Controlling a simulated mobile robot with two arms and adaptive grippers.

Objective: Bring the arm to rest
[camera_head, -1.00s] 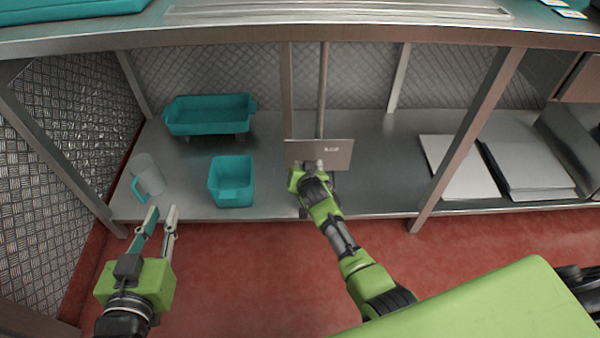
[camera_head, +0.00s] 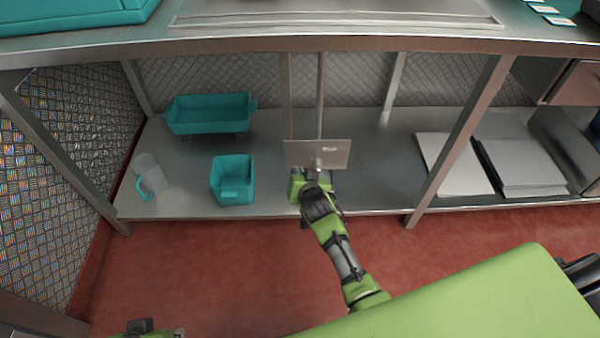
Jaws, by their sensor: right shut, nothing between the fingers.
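My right gripper (camera_head: 318,166) is shut and empty. It is at the front of the lower shelf, just in front of the lower edge of a flat metal plate (camera_head: 300,152) with a small label. I cannot tell whether it touches the plate. My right arm reaches up to it from the lower right. Only a sliver of my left gripper (camera_head: 160,332) shows at the bottom edge on the left, and its fingers cannot be made out clearly.
The steel lower shelf (camera_head: 380,160) holds a teal tray (camera_head: 210,115), a teal square container (camera_head: 232,180), a clear jug (camera_head: 150,174) with a teal handle, and flat sheets (camera_head: 525,165) at right. Upright posts divide it. The red floor (camera_head: 220,270) at left is clear.

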